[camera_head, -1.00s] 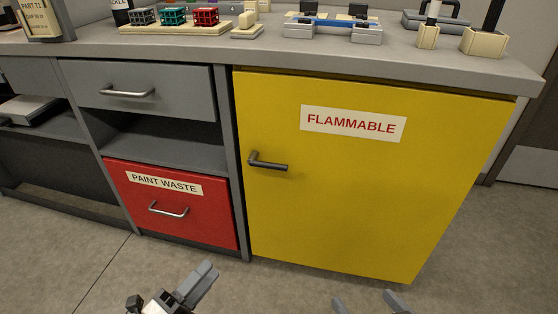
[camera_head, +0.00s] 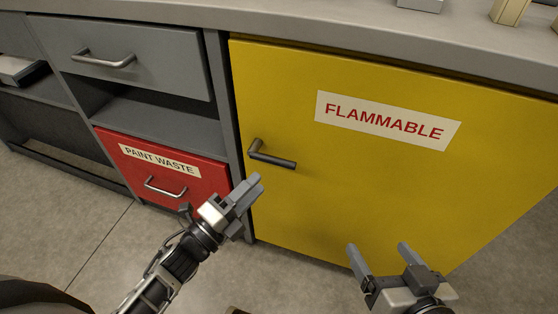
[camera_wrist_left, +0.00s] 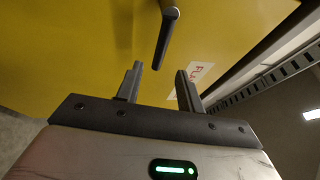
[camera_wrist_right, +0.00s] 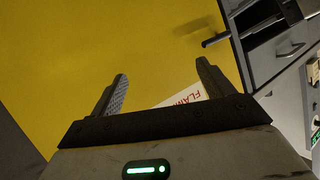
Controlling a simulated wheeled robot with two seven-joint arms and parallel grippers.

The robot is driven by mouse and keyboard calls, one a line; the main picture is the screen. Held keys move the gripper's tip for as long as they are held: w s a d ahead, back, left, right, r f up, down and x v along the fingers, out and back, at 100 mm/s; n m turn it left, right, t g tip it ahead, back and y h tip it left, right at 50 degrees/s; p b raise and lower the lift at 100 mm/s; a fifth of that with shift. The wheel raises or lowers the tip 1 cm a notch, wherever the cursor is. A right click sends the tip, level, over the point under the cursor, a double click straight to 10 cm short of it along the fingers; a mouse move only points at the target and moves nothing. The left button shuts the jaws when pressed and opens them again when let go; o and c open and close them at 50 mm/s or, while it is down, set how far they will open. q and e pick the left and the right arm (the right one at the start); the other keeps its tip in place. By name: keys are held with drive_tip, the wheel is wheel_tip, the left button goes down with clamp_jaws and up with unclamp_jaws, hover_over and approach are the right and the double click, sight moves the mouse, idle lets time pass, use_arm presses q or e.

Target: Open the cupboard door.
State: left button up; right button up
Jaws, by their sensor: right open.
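The yellow cupboard door (camera_head: 330,190) with a FLAMMABLE label (camera_head: 385,120) is closed. Its dark lever handle (camera_head: 272,155) is near the door's left edge and points right. My left gripper (camera_head: 253,184) is open and empty just below the handle, apart from it. In the left wrist view the handle (camera_wrist_left: 166,40) lies ahead of the gap between the two fingers. My right gripper (camera_head: 378,248) is open and empty in front of the door's lower middle. In the right wrist view, the handle (camera_wrist_right: 216,40) is off to the upper right.
A grey worktop (camera_head: 300,22) overhangs the door. Left of the door are a grey drawer (camera_head: 150,70), an open shelf (camera_head: 150,122) and a red PAINT WASTE drawer (camera_head: 165,180), both drawers shut. Floor (camera_head: 60,225) shows free in front.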

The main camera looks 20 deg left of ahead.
sight(278, 159)
use_arm(q)
drive_tip(key=x, duration=0.8)
drive_tip(key=shift+w+d+b, duration=0.1)
drive_tip(key=shift+w+b, duration=0.15)
drive_tip(key=shift+b, duration=0.15)
clamp_jaws()
